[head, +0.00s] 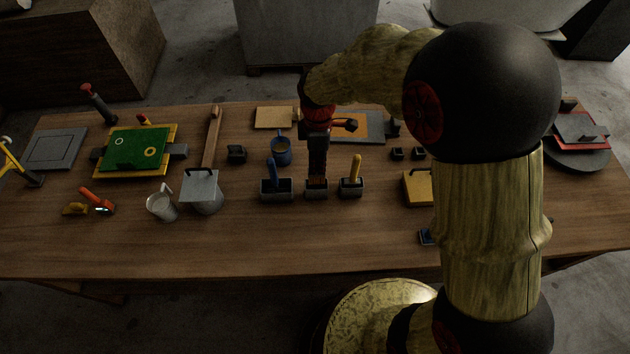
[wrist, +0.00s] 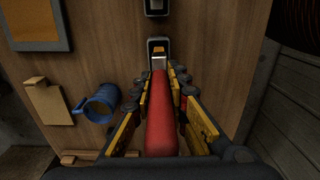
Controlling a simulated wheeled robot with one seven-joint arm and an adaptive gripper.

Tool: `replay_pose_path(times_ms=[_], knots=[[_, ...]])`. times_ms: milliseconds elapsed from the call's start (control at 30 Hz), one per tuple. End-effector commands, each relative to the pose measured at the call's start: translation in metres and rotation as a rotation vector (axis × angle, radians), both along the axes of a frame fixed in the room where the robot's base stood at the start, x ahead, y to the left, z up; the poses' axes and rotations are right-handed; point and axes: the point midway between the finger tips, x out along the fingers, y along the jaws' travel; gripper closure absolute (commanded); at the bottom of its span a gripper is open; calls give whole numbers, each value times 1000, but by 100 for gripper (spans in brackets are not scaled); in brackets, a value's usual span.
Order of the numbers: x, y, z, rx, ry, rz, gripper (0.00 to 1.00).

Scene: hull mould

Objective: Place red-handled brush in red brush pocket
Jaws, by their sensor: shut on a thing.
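The red-handled brush (wrist: 162,122) is held lengthwise between the fingers of my gripper (wrist: 160,100), which is shut on its red handle. In the head view my gripper (head: 317,160) points down over the middle pocket (head: 316,194), a small dark grey box, and hides the handle. The brush's brown lower end (head: 317,183) shows at the pocket's mouth. In the wrist view the brush's far end overlaps the pocket (wrist: 158,43). I cannot tell how deep it sits inside. No red marking shows on the pocket.
A blue mug (head: 281,152) is behind. The table front is mostly clear.

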Motion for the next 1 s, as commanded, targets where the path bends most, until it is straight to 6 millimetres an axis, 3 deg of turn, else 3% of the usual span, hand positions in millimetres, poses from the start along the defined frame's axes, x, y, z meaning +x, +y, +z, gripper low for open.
replay_pose_path(times_ms=[33,267,500,933,967,1000], knots=[[0,0,-11,0,1,0,100],[0,0,-32,0,1,0,100],[0,0,-68,0,0,0,100],[1,0,-74,0,-1,0,100],[1,0,-74,1,-1,0,82],[1,0,-73,1,-1,0,80]])
